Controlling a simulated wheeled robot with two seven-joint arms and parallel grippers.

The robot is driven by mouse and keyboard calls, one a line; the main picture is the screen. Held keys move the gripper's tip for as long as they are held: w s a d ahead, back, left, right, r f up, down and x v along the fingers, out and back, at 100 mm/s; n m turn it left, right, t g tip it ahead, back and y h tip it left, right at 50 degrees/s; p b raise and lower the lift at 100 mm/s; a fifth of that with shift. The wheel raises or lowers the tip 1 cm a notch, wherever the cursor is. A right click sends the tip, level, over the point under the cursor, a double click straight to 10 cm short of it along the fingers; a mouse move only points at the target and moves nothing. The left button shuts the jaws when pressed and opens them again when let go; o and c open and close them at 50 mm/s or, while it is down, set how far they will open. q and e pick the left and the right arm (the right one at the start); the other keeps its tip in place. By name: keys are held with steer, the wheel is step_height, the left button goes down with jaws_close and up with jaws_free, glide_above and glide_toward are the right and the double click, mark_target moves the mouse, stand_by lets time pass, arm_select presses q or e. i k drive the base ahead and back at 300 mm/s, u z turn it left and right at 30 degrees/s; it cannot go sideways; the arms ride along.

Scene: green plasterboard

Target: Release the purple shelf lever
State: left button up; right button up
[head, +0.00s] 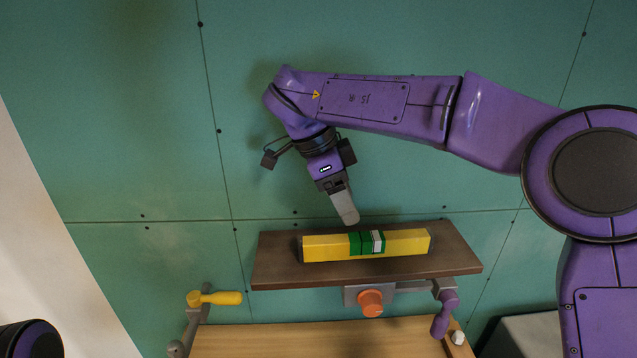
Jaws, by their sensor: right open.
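The purple lever (444,314) hangs at the right end of the bracket under the dark brown shelf (275,277), its handle pointing down. My right gripper (346,212) is open and empty above the shelf, above and left of the lever and apart from it. Its fingers overlap in this view and point down towards a yellow box (325,248) with a green and white band, which lies on the shelf. My left gripper is out of view.
An orange knob (371,302) sits under the shelf's middle. A yellow-handled lever (216,298) is mounted at the left. A light wooden surface (300,340) lies below, with a small white object (457,338) near its right edge. The green wall (120,130) is clear at upper left.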

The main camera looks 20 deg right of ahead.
mark_target(450, 301)
steer(key=k, duration=1)
